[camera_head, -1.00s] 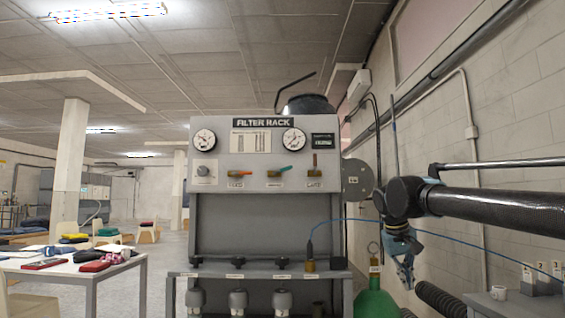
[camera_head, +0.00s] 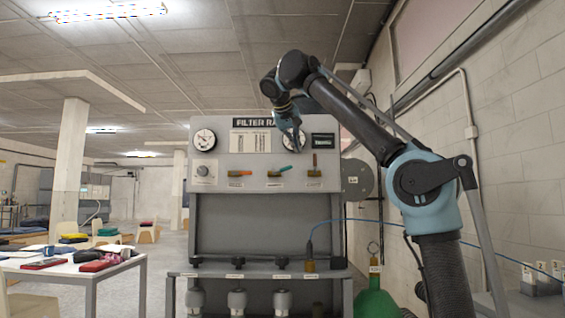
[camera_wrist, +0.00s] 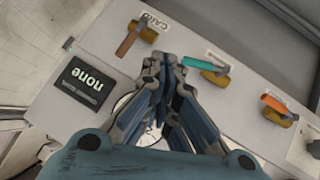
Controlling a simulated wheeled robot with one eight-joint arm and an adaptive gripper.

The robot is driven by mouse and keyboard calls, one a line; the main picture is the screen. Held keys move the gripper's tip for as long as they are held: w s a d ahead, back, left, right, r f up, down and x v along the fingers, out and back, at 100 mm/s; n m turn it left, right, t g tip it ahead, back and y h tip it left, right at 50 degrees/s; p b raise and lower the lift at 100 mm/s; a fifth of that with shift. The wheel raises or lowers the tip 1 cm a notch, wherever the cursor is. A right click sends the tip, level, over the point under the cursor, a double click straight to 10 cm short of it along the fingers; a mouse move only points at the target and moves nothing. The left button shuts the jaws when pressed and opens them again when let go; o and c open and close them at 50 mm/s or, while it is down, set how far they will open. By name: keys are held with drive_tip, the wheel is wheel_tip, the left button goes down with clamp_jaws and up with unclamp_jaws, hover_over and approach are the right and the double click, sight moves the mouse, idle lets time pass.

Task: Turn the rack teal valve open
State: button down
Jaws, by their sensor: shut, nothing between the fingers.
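The teal valve (camera_head: 284,169) is the middle lever on the filter rack's front panel, its handle lying roughly sideways with a slight upward tilt to the right. It also shows in the wrist view (camera_wrist: 205,65), with its handle near my fingertips at their right. My gripper (camera_head: 297,146) is shut and empty, pointing down in front of the right gauge, above the teal valve in the head picture. In the wrist view my gripper (camera_wrist: 163,62) appears between the teal valve and the brown lever. I see no clear contact with the valve.
An orange lever (camera_head: 240,173) is left of the teal valve, and a brown upright lever (camera_head: 314,165) is right of it. A dark display (camera_head: 323,142) and a gauge (camera_head: 204,139) are on the panel. A green cylinder (camera_head: 376,303) stands at lower right.

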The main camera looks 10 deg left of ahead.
drive_tip(key=s+a+r+t+y, duration=0.1)
drive_tip(key=s+a+r, duration=0.35)
drive_tip(key=a, duration=0.35)
hover_over(282, 170)
drive_tip(key=s, duration=0.1)
wheel_tip(282, 170, down, 6)
drive_tip(key=shift+w+f+n, duration=0.15)
drive_tip(key=shift+f+n, duration=0.05)
drive_tip(key=shift+f, duration=0.45)
drive_tip(key=shift+w+f+n, duration=0.1)
drive_tip(key=shift+f+n, duration=0.1)
drive_tip(key=shift+f, duration=0.4)
